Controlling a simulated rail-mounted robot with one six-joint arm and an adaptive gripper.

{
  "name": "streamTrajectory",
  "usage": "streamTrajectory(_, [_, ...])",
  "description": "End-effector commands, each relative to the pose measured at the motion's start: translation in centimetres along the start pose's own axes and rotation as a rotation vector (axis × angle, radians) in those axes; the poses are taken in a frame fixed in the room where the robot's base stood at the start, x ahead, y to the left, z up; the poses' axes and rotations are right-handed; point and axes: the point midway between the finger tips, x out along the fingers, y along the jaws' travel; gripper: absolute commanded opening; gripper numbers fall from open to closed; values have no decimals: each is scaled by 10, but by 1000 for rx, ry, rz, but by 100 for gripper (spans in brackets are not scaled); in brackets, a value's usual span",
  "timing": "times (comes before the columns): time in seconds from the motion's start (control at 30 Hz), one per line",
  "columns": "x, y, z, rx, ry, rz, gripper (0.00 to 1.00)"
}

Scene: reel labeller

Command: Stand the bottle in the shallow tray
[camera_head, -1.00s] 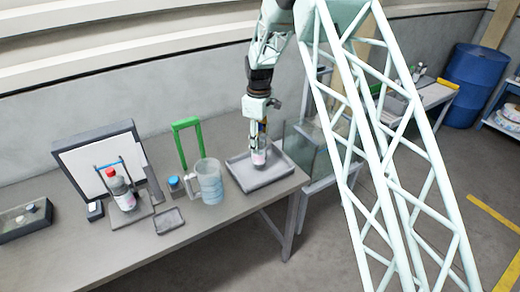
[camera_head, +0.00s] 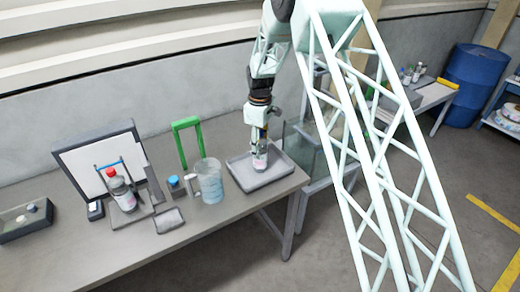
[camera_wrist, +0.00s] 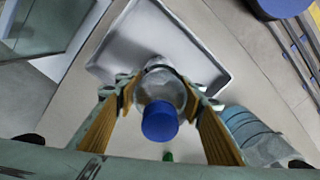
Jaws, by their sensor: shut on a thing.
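My gripper (camera_head: 260,147) is over the shallow grey tray (camera_head: 268,184) at the right end of the bench, pointing down. It is shut on a clear bottle with a blue cap (camera_wrist: 159,121). The wrist view shows the bottle upright between the two fingers, seen from above. In the head view the lower part of the bottle (camera_head: 260,163) shows below the fingers, inside the tray's outline. I cannot tell whether its base touches the tray floor. The tray also shows in the wrist view (camera_wrist: 118,48), around and behind the bottle.
A clear ribbed jug (camera_head: 210,182) stands close left of the tray, with a green frame (camera_head: 187,124) behind. Farther left are a small blue-capped jar (camera_head: 175,184), a red-capped bottle (camera_head: 120,190) by a white panel, and a small dish (camera_head: 169,220). A glass-walled box (camera_head: 305,150) stands right.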

Motion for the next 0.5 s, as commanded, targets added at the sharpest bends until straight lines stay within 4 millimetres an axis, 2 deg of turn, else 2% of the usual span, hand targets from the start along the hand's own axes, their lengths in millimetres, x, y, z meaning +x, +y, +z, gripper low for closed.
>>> streamTrajectory(0.33, [2, 0, 0, 0, 1, 1, 15])
streamTrajectory(0.37, [3, 0, 0, 0, 0, 0, 37])
streamTrajectory(0.5, [2, 0, 0, 0, 0, 0, 49])
